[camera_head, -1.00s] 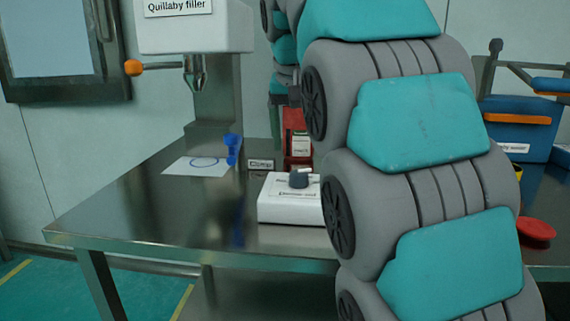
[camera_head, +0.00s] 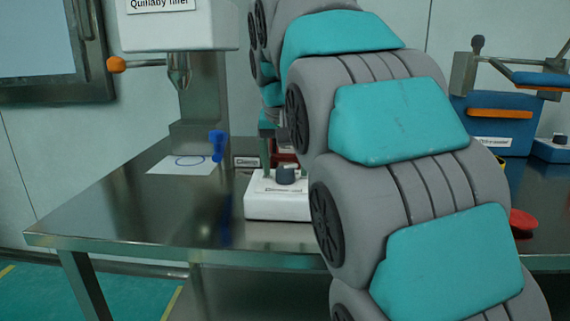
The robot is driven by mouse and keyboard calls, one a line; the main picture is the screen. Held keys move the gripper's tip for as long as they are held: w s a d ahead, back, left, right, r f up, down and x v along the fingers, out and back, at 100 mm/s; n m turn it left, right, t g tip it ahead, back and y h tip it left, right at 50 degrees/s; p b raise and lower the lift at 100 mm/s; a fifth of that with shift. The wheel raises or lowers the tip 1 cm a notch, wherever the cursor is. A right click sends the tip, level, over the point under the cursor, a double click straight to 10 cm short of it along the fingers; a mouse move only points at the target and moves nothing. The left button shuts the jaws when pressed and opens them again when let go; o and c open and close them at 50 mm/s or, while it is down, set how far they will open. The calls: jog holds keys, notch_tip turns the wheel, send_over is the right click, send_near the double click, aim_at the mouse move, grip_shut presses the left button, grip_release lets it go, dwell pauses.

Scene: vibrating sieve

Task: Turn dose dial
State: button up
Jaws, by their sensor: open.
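The dose dial is a dark grey knob (camera_head: 286,174) on top of this box. My gripper (camera_head: 282,165) points down just above and behind the knob, with its thin greenish fingers apart and seemingly nothing between them. My arm hides part of the gripper and the right side of the box. I cannot tell whether a finger touches the knob.
A filler machine (camera_head: 180,28) with an orange-tipped lever stands at the back left. A blue funnel-like piece (camera_head: 217,145) stands by a white sheet (camera_head: 185,164). The table's left (camera_head: 110,220) is clear.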

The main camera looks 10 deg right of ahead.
grip_shut()
dwell(0.5)
jog(key=shift+n, duration=0.3)
jog(key=n, duration=0.1)
jog(key=n+y, duration=0.1)
jog(key=n, duration=0.1)
jog(key=shift+d+r+n+y, duration=0.1)
jog(key=shift+r+n+y, duration=0.05)
jog(key=shift+n+y, duration=0.15)
jog(key=n+y+p, duration=0.1)
jog(key=n, duration=0.2)
jog(key=shift+d+n, duration=0.1)
jog(key=shift+n, duration=0.2)
jog(key=n+y, duration=0.1)
jog(key=n, duration=0.1)
jog(key=n+g+y+p, duration=0.1)
jog(key=n, duration=0.2)
jog(key=shift+w+d, duration=0.15)
jog(key=shift+n+g+y, duration=0.4)
jog(key=shift+n+g, duration=0.1)
jog(key=shift+n, duration=1.2)
